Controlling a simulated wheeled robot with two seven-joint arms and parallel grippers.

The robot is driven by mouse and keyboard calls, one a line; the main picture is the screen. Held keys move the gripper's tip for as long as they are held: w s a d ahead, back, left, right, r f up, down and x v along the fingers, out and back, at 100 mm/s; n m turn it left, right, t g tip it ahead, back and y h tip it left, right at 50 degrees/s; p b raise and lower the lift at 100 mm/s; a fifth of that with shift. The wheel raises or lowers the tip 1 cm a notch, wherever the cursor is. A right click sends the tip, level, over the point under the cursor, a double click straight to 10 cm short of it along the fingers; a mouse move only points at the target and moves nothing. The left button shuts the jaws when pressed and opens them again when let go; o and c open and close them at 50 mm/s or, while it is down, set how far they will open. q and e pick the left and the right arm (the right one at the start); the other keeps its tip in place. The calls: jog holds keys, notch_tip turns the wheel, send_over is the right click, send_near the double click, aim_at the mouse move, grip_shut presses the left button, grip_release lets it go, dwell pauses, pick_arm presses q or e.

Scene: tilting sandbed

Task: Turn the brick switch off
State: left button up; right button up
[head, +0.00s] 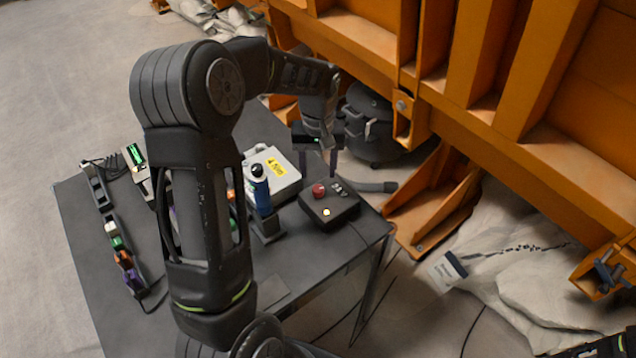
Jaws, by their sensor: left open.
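My left gripper (319,163) points down, open and empty, behind the black control box (341,215) on the dark table. The box has a red round button (319,190), a lit yellowish button (326,212) and small switches (338,188). The fingers look apart from it, though the exact gap is hard to judge. A black power strip (96,188) lies at the table's left, with coloured plugs (122,258) along its line. I cannot tell for certain which part is the brick switch. My left arm hides the table's middle.
A white case (272,172) with a yellow label and a blue upright device (260,192) stand beside the control box. A handheld unit with a green screen (135,155) lies left. Orange steel framework (450,110) rises close behind the table. The table's front part (290,268) is mostly bare.

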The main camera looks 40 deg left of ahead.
aim_at(318, 188)
pick_arm(q)
notch_tip(318, 188, down, 6)
jog(key=shift+f+p, duration=0.2)
jog(key=shift+p, duration=0.2)
grip_shut()
dwell(0.4)
